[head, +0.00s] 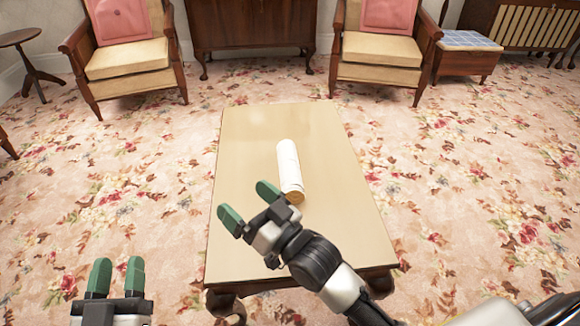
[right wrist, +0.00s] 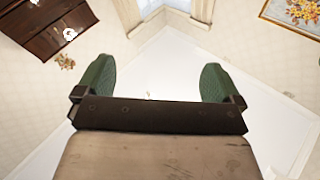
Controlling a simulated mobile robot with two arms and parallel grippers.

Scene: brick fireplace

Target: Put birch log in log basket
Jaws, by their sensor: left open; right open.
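The birch log (head: 289,167) is a white cylinder with a tan cut end. It lies on the wooden table, near its middle, in the head view. My right gripper (head: 248,204) is open and empty, over the table to the left of the log's near end; its wrist hides a little around that end. My left gripper (head: 116,278) is open and empty at the lower left, over the carpet left of the table. No log basket is in view.
The low table (head: 250,140) is otherwise bare. Two armchairs with pink cushions, one at left (head: 125,58) and one at right (head: 378,60), stand beyond it, with a dark cabinet (head: 250,25) between. A small round table (head: 30,60) stands far left. Floral carpet is open around the table.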

